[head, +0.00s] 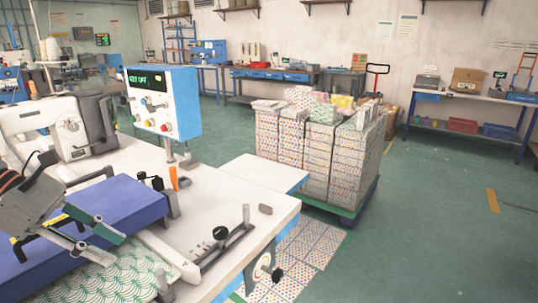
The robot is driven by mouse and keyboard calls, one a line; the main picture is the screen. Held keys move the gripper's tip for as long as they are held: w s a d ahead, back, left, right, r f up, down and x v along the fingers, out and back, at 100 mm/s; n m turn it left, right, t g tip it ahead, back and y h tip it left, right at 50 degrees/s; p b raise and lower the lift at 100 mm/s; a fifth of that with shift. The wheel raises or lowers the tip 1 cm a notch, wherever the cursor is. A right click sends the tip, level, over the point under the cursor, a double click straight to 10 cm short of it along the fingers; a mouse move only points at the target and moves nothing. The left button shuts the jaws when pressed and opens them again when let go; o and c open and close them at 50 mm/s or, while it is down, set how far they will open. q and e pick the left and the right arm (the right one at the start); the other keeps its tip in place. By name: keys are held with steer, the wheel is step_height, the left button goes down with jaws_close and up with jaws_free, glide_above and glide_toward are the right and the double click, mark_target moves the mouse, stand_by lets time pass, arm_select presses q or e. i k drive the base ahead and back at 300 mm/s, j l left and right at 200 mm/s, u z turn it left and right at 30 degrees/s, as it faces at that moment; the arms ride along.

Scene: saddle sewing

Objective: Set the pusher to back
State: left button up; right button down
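The sewing machine's white worktable (225,205) fills the lower left of the head view. A grey slotted rail with a black round knob (220,233) and an upright pin sits near its front right corner. I cannot tell for certain which part is the pusher; this knobbed slide may be it. My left gripper (111,248) is over the blue block and patterned sheet at lower left, well left of the knob. Its fingers are apart with nothing between them. My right gripper is not in view.
A blue and white control box (162,102) stands on a post behind the table, with an orange handle (173,178) below it. A pallet of patterned stacks (315,155) stands to the right. The floor at right is clear.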

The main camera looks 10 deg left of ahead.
mark_target(166, 294)
steer(key=k+l, duration=0.35)
steer(key=l, duration=0.15)
steer(key=k+l, duration=0.4)
steer(key=l, duration=0.1)
